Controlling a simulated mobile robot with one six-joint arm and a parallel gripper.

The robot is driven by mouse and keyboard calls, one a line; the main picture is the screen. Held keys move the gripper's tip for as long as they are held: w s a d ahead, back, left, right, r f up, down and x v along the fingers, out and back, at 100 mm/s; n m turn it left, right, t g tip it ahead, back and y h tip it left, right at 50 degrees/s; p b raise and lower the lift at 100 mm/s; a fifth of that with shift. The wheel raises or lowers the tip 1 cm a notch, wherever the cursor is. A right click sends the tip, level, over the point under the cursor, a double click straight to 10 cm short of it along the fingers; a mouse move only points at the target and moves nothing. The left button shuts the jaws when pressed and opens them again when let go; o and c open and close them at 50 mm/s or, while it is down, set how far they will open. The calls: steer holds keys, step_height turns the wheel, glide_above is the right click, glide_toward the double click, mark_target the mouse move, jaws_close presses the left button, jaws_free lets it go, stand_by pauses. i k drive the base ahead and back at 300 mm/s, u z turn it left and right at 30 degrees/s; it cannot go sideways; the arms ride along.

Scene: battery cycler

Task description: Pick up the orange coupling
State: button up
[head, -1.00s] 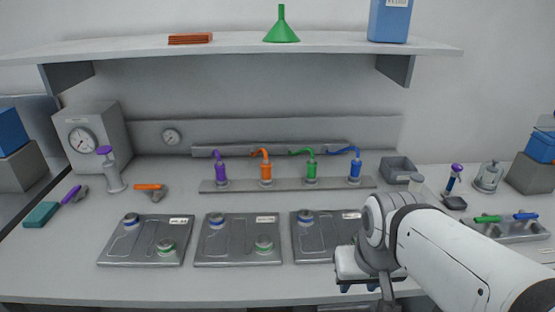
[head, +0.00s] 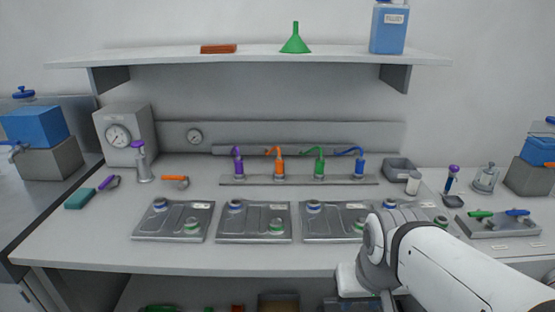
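The orange coupling (head: 279,165) stands upright in a grey rack (head: 329,180) at the back of the bench in the head view. It sits between a purple coupling (head: 238,165) and a green one (head: 319,166). An orange curved hose end rises from its top. My arm comes in from the lower right, and the white end part of it hangs low at the bench's front edge, well away from the coupling. My gripper's fingers cannot be made out there.
A blue coupling (head: 359,167) stands at the rack's right end. An orange-handled valve (head: 175,181) lies to the left. A shelf (head: 250,59) hangs above.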

mark_target(279, 162)
steer(key=u, duration=0.05)
steer(key=i, duration=0.9)
steer(key=z, duration=0.05)
